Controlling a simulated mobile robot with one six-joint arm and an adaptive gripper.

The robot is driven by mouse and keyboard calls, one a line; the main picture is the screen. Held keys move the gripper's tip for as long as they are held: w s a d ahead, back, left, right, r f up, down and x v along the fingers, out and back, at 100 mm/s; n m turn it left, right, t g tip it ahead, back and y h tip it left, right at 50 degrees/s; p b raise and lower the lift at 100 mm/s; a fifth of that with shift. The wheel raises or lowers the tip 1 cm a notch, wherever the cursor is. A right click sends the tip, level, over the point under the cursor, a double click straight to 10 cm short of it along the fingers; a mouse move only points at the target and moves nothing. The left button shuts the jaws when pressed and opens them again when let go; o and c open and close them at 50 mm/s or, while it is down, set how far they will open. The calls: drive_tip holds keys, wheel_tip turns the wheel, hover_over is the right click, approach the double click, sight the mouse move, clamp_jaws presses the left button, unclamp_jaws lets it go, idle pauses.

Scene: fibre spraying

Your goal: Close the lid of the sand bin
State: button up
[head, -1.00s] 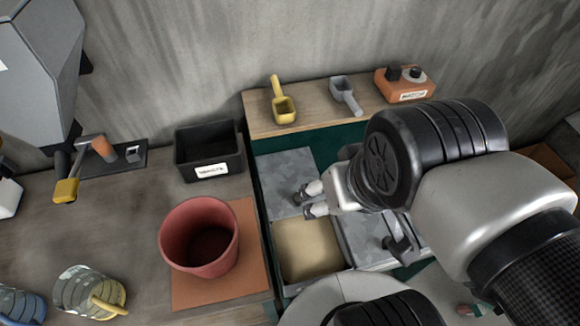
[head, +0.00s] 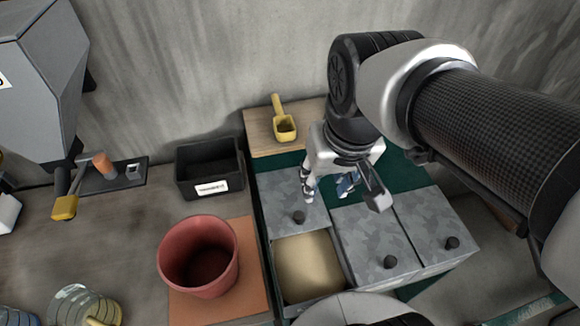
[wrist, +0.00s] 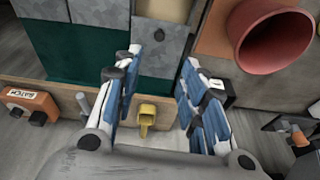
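The sand bin (head: 308,267) has pale sand in its open front-left compartment. Its grey mottled metal lid (head: 278,188) lies flat just behind the opening, leaving the sand uncovered. A dark round knob (head: 298,217) stands near the lid's front edge. In the wrist view, the lid (wrist: 158,52) lies beyond the fingertips, with its knob (wrist: 158,35) and the sand (wrist: 165,9) farther up. My gripper (head: 326,190) is open and empty, above and behind the knob. Its blue-padded fingers show wide apart in the wrist view (wrist: 160,58).
Two more closed lids (head: 373,242) (head: 432,226) with knobs lie right of the sand. A red pot (head: 180,255) and a black box (head: 208,170) stand left. A yellow scoop (head: 284,128) lies on the wooden shelf (head: 262,140) behind. My arm hides the shelf's right part.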

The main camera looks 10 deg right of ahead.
drive_tip(key=w+f+g, duration=0.1)
drive_tip(key=w+f, duration=0.1)
drive_tip(key=w, duration=0.2)
drive_tip(key=w+f+g, duration=0.1)
drive_tip(key=w+f, duration=0.1)
drive_tip(key=w, duration=0.2)
drive_tip(key=w+f+m+g, duration=0.1)
drive_tip(key=w+f, duration=0.2)
drive_tip(key=w, duration=0.1)
drive_tip(key=shift+d, duration=0.3)
drive_tip(key=c, duration=0.7)
drive_tip(key=w+f+g, duration=0.1)
drive_tip(key=w+f, duration=0.1)
drive_tip(key=f, duration=0.2)
drive_tip(key=w+f, duration=0.2)
drive_tip(key=f, duration=0.2)
drive_tip(key=w+f+m+g+b, duration=0.1)
drive_tip(key=w+f, duration=0.2)
drive_tip(key=f, duration=0.1)
drive_tip(key=shift+w+d+f+g+y, duration=0.1)
drive_tip(key=shift+d+f+g+y, duration=0.2)
drive_tip(key=shift+d+f+y, duration=0.1)
clamp_jaws()
drive_tip(key=b, duration=0.3)
hover_over(298, 207)
wheel_tip(298, 207, down, 10)
drive_tip(key=shift+f, duration=0.1)
